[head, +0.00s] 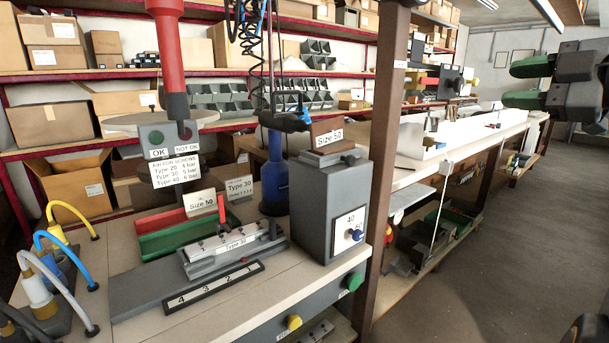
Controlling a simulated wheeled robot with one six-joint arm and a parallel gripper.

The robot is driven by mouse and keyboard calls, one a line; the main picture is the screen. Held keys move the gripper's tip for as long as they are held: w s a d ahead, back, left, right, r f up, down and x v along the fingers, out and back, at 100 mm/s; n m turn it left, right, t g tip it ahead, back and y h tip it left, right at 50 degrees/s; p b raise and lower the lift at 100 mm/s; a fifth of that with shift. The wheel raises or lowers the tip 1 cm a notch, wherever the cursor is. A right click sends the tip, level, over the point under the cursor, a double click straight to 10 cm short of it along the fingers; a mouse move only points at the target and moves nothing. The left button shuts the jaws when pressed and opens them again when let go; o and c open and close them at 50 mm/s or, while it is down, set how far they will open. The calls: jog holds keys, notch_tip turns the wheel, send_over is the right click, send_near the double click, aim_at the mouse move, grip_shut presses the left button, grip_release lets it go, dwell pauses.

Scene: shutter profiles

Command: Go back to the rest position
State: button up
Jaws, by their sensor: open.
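My gripper (514,84) is at the upper right of the head view, with dark grey parts and two green fingers pointing left. The fingers are apart with nothing between them. It hangs over the aisle side, clear of the workbench (220,325). My arm behind the gripper runs out of the picture at the right edge.
Shelves fill the back. The aisle floor (490,240) is clear.

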jog(key=w+a+f+m+g+h+p, duration=0.35)
jog(key=a+f+m+g+p, duration=0.3)
jog(key=a+m+p, duration=0.6)
jog(key=s+a+f+m+g+h+p, duration=0.4)
jog(key=s+f+m+h+p, duration=0.2)
jog(key=s+f+p, duration=0.7)
jog(key=shift+s+a+p, duration=0.15)
jog(key=shift+s+p, duration=0.4)
jog(key=shift+p, duration=0.25)
